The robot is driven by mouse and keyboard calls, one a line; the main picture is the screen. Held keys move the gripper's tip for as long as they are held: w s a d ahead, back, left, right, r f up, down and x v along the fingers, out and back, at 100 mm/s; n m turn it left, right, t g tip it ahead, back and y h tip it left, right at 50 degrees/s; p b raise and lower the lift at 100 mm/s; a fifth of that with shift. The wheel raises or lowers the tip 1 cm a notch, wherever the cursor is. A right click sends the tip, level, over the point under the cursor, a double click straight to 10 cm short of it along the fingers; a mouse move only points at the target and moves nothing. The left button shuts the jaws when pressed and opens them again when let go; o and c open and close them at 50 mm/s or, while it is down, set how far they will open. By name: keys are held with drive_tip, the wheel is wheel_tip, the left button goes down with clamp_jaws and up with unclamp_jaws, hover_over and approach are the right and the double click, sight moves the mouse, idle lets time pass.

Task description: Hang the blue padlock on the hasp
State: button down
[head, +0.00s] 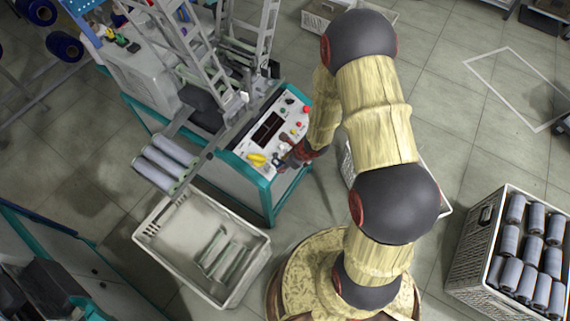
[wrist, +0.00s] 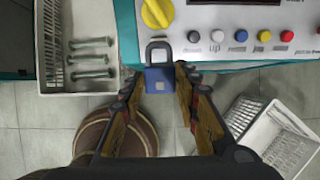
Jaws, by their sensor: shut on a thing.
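The blue padlock (wrist: 160,78) is between the fingertips of my gripper (wrist: 159,73) in the wrist view. Its grey shackle points up in the picture, toward the machine's control panel (wrist: 205,18), and looks closed. My gripper is shut on the padlock body. The shackle overlaps the panel's lower edge in the picture; I cannot tell whether it touches anything. A yellow rotary knob (wrist: 157,12) is just above the shackle. I cannot make out the hasp for certain. In the head view my gripper (head: 287,160) is at the panel's front right, and the padlock is too small to tell.
The panel carries a row of coloured buttons (wrist: 240,35). A pale crate (head: 250,245) with several rods stands below the machine in the head view. A crate of grey bobbins (head: 472,270) stands at the right. Bobbins (head: 165,163) lie on a rack left of the panel.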

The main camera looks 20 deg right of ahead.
drive_tip(key=shift+w+a+f+b, duration=0.15)
drive_tip(key=shift+w+f+b, duration=0.05)
drive_tip(key=shift+f+b, duration=0.4)
drive_tip(key=shift+b+x, duration=2.1)
drive_tip(key=shift+x, duration=0.35)
drive_tip(key=shift+w+a+f+b, duration=0.1)
drive_tip(key=shift+a+f+b, duration=0.05)
drive_tip(key=shift+f+b, duration=0.15)
drive_tip(key=shift+w+a+f+b, duration=0.1)
drive_tip(key=shift+w+f+b, duration=0.1)
drive_tip(key=shift+f+b, duration=0.3)
drive_tip(key=shift+s+d+f+b, duration=0.25)
drive_tip(key=shift+s+b, duration=0.1)
drive_tip(key=shift+s, duration=0.1)
idle(0.4)
drive_tip(key=c, duration=1.3)
unclamp_jaws()
drive_tip(key=shift+w, duration=0.1)
drive_tip(key=shift+o, duration=0.2)
drive_tip(key=shift+r, duration=0.15)
